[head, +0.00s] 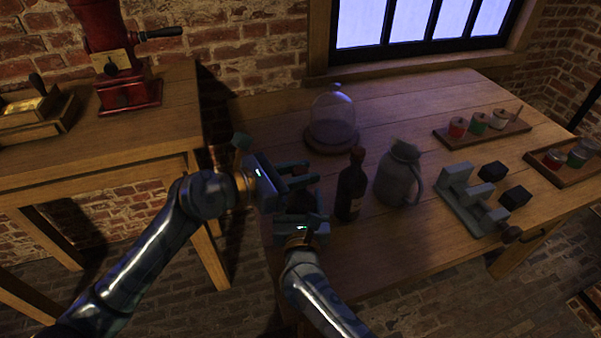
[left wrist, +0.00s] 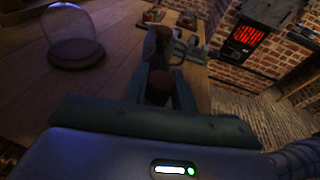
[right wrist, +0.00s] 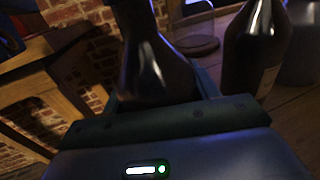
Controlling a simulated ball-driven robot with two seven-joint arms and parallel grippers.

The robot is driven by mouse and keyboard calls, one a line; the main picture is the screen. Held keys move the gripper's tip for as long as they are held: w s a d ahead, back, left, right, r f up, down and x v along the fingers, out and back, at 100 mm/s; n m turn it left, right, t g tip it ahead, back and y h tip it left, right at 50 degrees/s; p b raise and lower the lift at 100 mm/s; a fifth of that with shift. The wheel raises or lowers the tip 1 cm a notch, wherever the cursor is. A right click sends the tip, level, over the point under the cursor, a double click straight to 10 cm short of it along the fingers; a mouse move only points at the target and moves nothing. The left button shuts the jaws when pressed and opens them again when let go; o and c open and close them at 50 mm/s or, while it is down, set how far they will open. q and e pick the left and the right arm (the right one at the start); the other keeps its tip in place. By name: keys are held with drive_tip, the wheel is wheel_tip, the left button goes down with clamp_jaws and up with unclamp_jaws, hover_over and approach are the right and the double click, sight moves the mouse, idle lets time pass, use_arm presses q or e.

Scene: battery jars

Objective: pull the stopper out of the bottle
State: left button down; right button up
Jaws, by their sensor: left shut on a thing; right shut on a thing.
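A dark bottle (head: 300,202) is between the jaws of my right gripper (head: 304,218), which is shut on it. In the right wrist view, its dark body (right wrist: 150,70) fills the space between the fingers and its neck runs out of the top. My left gripper (head: 298,174) is just above, shut on a brown stopper that shows between its fingers in the left wrist view (left wrist: 162,85). The fingers hide most of the stopper. I cannot tell whether it still sits in the neck.
A second dark bottle (head: 351,187) with a red-brown top stands close right of my grippers, beside a grey jug (head: 398,177). A glass dome (head: 333,118) stands behind. A grey stand (head: 466,200) and trays of jars (head: 483,142) are farther right. The table's front edge is near.

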sight(301, 170)
use_arm(q)
drive_tip(key=shift+r, duration=0.9)
drive_tip(key=shift+r, duration=0.1)
drive_tip(key=shift+r, duration=1.9)
use_arm(e)
drive_tip(key=o, duration=1.5)
drive_tip(key=shift+c, duration=0.2)
use_arm(q)
drive_tip(key=r+p, duration=0.2)
drive_tip(key=shift+s+r, duration=0.2)
drive_tip(key=shift+r, duration=0.2)
use_arm(e)
drive_tip(key=s, duration=1.2)
drive_tip(key=shift+s+d+f, duration=0.1)
drive_tip(key=shift+d, duration=0.1)
